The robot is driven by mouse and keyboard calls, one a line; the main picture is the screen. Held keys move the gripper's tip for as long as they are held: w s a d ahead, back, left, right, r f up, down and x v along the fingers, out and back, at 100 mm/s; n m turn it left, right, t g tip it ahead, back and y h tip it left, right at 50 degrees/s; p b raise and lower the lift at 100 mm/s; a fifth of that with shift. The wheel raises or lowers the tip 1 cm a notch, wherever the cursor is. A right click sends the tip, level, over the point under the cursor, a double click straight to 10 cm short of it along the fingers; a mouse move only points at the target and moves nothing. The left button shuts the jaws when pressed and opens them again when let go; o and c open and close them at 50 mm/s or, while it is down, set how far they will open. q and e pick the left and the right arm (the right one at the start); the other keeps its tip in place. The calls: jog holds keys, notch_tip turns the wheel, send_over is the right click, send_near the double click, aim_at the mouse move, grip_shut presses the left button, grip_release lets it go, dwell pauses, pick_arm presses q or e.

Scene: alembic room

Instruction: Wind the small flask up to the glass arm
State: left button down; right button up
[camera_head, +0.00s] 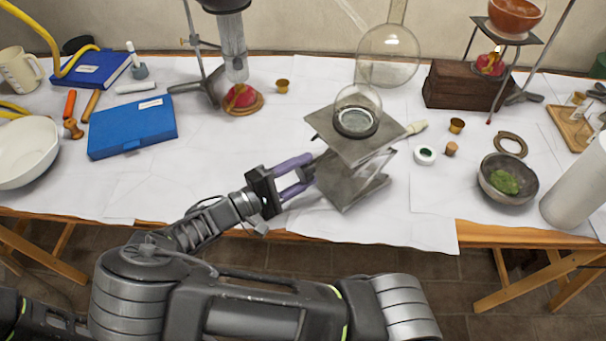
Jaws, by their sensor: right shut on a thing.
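A grey metal lab jack (349,145) stands near the table's front edge, its top plate clearly above its base plate. The small round flask (358,98) stands upright on the top plate in a dark ring. Behind it is a large clear round glass vessel (388,62) with a neck rising out of the picture. I cannot make out a separate glass arm or its distance from the flask. My right gripper (311,169), with purple fingers, is shut on the jack's left side. The fingers hide the exact part held. My left gripper is not in view.
A wooden box (467,86) and a bowl of green matter (508,180) are right.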

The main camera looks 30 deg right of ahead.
jog(key=m+b, duration=0.2)
jog(key=m, duration=0.2)
jog(key=shift+f+m, duration=0.1)
jog(key=shift+m, duration=0.3)
jog(key=m+b, duration=0.2)
jog(key=m, duration=0.1)
jog(key=shift+m, duration=0.3)
jog(key=m+b, duration=0.3)
jog(key=m, duration=0.2)
jog(key=shift+m+b, duration=1.05)
jog(key=shift+m, duration=0.75)
jog(key=shift+r, duration=0.2)
jog(key=o, duration=1.4)
